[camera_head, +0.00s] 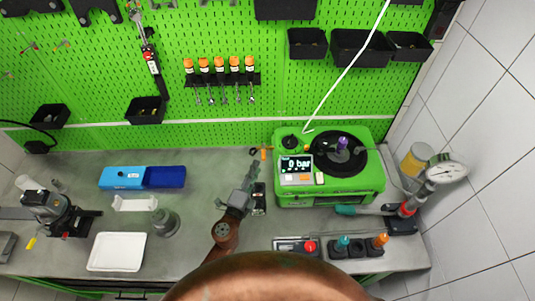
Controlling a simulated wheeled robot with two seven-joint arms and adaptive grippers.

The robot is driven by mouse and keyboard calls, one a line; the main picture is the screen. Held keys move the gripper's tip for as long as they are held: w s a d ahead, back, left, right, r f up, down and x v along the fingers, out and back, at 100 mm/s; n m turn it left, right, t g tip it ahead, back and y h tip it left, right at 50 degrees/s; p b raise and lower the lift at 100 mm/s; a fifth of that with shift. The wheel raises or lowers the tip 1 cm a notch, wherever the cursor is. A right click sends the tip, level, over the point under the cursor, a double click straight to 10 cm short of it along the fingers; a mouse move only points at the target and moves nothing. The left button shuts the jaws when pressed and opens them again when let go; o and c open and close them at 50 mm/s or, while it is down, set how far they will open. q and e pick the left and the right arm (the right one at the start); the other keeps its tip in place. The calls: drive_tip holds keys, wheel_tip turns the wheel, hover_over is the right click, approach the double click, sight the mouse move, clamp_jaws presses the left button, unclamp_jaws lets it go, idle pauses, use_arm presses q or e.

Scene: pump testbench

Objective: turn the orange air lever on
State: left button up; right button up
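The small orange lever (265,151) sits at the back of the bench, at the foot of the green pegboard and just left of the green test unit (330,185). A small dark fitting is beside it. My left gripper (252,172) reaches up from the lower middle, its tips a little short of the lever and below it in the picture. A gap shows between the tips and the lever. The fingers are too small and dark to tell whether they are open. My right gripper is not in view. The test unit's display (297,164) reads 0 bar.
A small dark item (259,199) lies right of my gripper. Left are a blue tray (142,178), a white tray (117,251) and a grey round part (165,222). A pressure gauge (446,170) stands far right. A switch box (296,246) is at the front edge.

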sight(263, 155)
use_arm(q)
drive_tip(key=x, duration=0.7)
drive_tip(key=shift+w+d+f, duration=0.15)
drive_tip(key=shift+w+d, duration=0.1)
drive_tip(key=shift+d, duration=0.15)
drive_tip(key=shift+c, duration=0.6)
clamp_jaws()
